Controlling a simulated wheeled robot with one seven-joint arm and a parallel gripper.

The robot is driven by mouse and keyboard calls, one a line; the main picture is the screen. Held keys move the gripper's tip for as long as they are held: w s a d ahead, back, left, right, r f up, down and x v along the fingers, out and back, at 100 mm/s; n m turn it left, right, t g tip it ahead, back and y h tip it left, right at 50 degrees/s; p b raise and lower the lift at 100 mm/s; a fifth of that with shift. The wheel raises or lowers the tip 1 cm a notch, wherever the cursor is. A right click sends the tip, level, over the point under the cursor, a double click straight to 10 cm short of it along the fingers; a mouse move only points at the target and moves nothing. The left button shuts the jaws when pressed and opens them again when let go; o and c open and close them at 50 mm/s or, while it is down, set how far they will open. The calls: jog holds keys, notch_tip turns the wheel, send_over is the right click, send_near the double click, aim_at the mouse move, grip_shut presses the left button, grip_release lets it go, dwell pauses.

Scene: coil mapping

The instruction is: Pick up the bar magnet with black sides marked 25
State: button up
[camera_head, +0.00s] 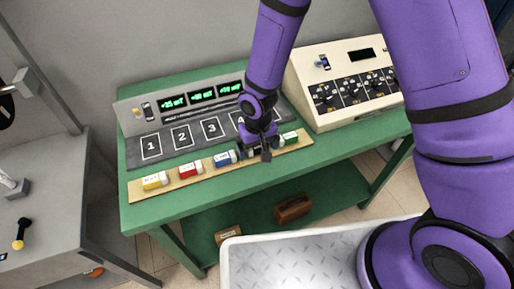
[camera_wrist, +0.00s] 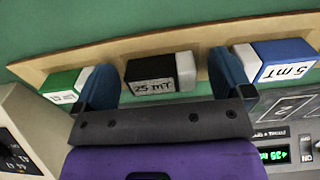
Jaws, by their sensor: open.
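The bar magnet with black sides (camera_wrist: 150,88) and a white end lies on a wooden strip and is labelled 25 mT in the wrist view. In the head view it is mostly hidden behind my gripper (camera_head: 262,150). My gripper, also in the wrist view (camera_wrist: 165,85), is open. Its two blue fingers stand on either side of the black magnet, with gaps between them and it. I cannot tell whether the fingertips are down at its height.
A green magnet (camera_head: 289,138) and a blue one (camera_head: 225,159) flank it on the strip. A red magnet (camera_head: 190,169) and a yellow one (camera_head: 155,181) lie further left. Behind is a panel with numbered squares (camera_head: 182,135); a cream control box (camera_head: 345,85) stands right.

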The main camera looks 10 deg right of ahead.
aim_at(258, 148)
jog(key=c, duration=1.1)
jog(key=shift+o, duration=0.2)
jog(key=shift+r, duration=0.15)
jog(key=shift+r, duration=0.85)
jog(key=shift+s+r, duration=0.15)
jog(key=shift+r, duration=0.75)
jog(key=s+a+r, duration=0.1)
jog(key=s+a, duration=0.1)
jog(key=s, duration=1.3)
jog(key=shift+s+r, duration=0.15)
jog(key=shift+s, duration=0.15)
